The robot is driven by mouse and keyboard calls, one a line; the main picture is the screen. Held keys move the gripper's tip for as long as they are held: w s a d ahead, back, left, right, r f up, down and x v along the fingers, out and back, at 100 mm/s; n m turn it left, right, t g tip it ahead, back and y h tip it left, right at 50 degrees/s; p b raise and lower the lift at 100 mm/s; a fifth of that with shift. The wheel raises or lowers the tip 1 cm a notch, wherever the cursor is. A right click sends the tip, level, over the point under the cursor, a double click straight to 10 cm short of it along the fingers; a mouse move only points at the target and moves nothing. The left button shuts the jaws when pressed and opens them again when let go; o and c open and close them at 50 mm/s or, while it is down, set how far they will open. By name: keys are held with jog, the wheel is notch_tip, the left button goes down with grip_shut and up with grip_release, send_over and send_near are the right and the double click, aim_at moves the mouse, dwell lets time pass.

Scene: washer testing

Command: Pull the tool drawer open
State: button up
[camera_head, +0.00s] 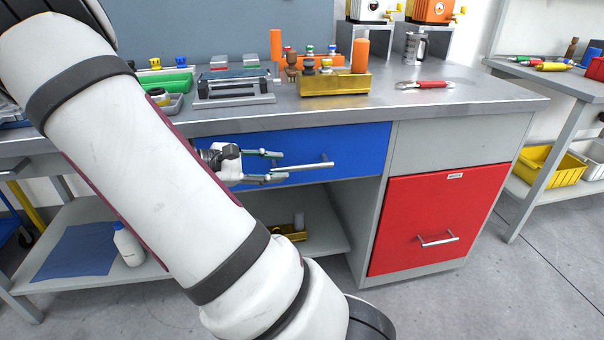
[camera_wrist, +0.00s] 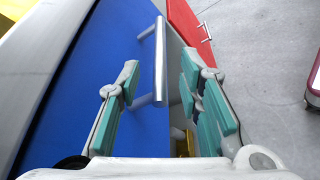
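The blue drawer (camera_head: 352,148) under the workbench top looks closed, its front in line with the bench. Its silver bar handle (camera_head: 312,165) runs across the front. My gripper (camera_head: 279,167) is at the handle's left end, its two green-padded fingers apart, one above and one below the bar's line. In the wrist view the handle (camera_wrist: 160,55) stands between the two open fingers (camera_wrist: 160,75), with a visible gap on each side. The blue drawer front (camera_wrist: 95,80) fills the left of that view.
A red lower cabinet (camera_head: 425,215) with its own handle is right of the blue drawer. The metal benchtop (camera_head: 480,95) carries pliers (camera_head: 432,84) and several fixtures. A lower shelf (camera_head: 325,225) sits beneath. The floor in front (camera_head: 500,290) is clear.

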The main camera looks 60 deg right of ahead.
aim_at(296, 167)
jog(key=b+x, duration=0.2)
jog(key=x, duration=0.6)
jog(key=shift+b, duration=0.4)
grip_shut()
